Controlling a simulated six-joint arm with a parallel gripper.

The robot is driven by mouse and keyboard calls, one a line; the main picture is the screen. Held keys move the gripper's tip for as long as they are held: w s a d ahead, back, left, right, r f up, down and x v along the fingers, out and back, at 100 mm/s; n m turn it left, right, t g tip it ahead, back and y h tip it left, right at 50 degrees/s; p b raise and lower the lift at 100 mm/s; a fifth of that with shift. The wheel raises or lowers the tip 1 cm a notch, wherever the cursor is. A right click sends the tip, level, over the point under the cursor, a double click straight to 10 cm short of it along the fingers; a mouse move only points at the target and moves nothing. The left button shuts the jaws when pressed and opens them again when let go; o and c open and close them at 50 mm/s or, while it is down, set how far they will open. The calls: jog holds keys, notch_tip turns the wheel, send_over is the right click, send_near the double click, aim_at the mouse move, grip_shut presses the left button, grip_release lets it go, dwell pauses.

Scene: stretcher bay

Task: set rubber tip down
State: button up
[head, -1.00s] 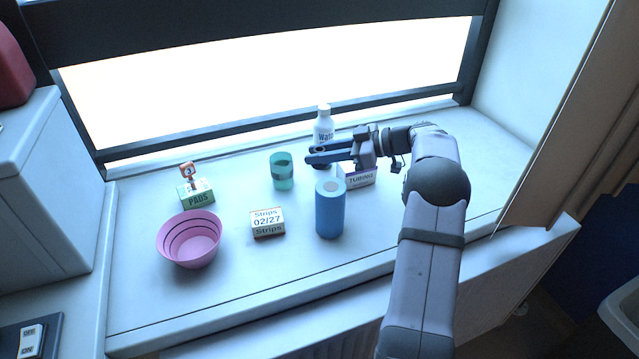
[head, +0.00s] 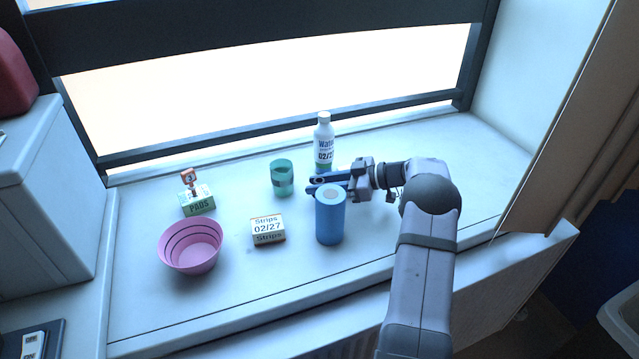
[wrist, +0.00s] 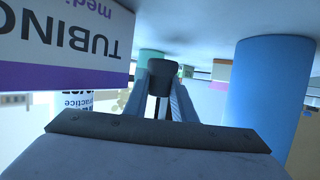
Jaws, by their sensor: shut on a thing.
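My gripper (head: 318,187) reaches in from the right, low over the sill, behind the blue cylinder and in front of the water bottle. In the wrist view its two blue fingers (wrist: 162,100) close on a small dark grey piece, the rubber tip (wrist: 160,72). The tip is at the far end of the fingers. In the head view the tip is too small or hidden to make out. I cannot tell whether it touches the sill.
A blue cylinder (head: 330,218) stands close in front of my gripper. The water bottle (head: 323,145) is behind, the teal cup (head: 282,178) to the left. A tubing box (wrist: 65,40) is close beside my fingers. Strips box (head: 268,229), pink bowl (head: 191,246) and pads box (head: 197,201) stand farther left.

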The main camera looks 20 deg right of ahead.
jog(key=shift+f, duration=0.6)
jog(key=o, duration=1)
jog(key=shift+r, duration=0.4)
jog(key=shift+s+d+r, duration=0.15)
jog(key=shift+d+r, duration=0.05)
jog(key=shift+d, duration=0.1)
jog(key=b+v, duration=0.2)
jog(key=v, duration=0.9)
jog(key=shift+s+d+r, duration=0.1)
jog(key=shift+d+r, duration=0.05)
jog(key=shift+r, duration=0.05)
